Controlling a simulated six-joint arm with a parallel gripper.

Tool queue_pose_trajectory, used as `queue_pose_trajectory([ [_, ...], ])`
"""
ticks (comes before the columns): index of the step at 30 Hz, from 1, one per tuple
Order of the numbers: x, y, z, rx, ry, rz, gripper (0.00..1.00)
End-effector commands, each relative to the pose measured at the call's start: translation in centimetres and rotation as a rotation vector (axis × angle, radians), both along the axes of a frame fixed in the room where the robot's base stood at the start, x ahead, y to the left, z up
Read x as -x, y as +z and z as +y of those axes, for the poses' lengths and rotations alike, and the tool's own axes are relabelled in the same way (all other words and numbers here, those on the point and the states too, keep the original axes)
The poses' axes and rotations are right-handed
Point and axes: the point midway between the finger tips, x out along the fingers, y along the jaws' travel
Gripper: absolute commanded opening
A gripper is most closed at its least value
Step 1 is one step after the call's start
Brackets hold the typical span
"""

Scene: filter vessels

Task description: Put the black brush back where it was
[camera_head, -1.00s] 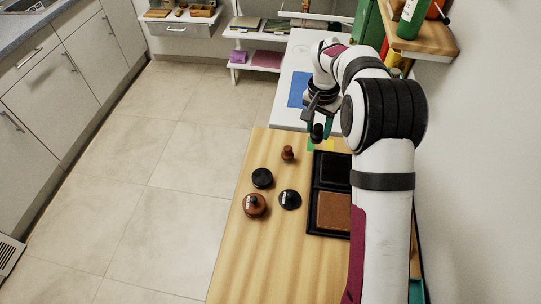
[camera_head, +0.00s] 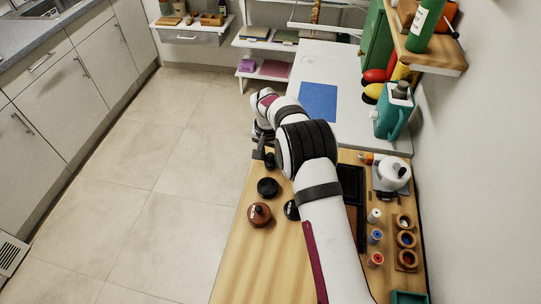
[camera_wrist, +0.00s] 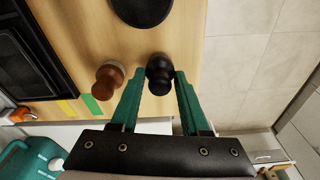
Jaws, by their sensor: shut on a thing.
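The black brush (camera_wrist: 160,76), with a round knob on top, is between the green fingers of my gripper (camera_wrist: 157,80) in the wrist view. My gripper is shut on it. In the head view my gripper (camera_head: 262,157) is at the left edge of the wooden table, just beyond a black round lid-like piece (camera_head: 268,187). A brown brush-like piece (camera_wrist: 108,78) stands left of the black brush in the wrist view, apart from it. I cannot tell whether the black brush's base touches the table.
A brown round vessel (camera_head: 259,214) and a partly hidden black one (camera_head: 291,209) stand on the table (camera_head: 255,265). A black tray (camera_head: 353,180) lies right, mostly behind my arm. Several small bottles and a white flask (camera_head: 393,172) stand farther right. The floor lies left.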

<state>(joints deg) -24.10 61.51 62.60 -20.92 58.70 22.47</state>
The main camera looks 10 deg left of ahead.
Motion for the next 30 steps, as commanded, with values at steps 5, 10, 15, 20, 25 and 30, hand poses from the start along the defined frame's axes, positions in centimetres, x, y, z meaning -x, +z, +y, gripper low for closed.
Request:
queue_pose_trajectory([
  [5, 0.0, -0.1, 0.0, 0.000, 0.000, 0.000, 0.01],
  [10, 0.0, -0.2, 0.0, 0.000, 0.000, 0.000, 0.67],
  [15, 0.0, -0.2, 0.0, 0.000, 0.000, 0.000, 0.76],
  [20, 0.0, -0.1, 0.0, 0.000, 0.000, 0.000, 0.76],
  [25, 0.2, 3.2, 0.1, -0.001, 0.000, -0.004, 0.76],
  [30, 0.9, 8.0, 0.2, -0.001, 0.000, -0.003, 0.76],
])
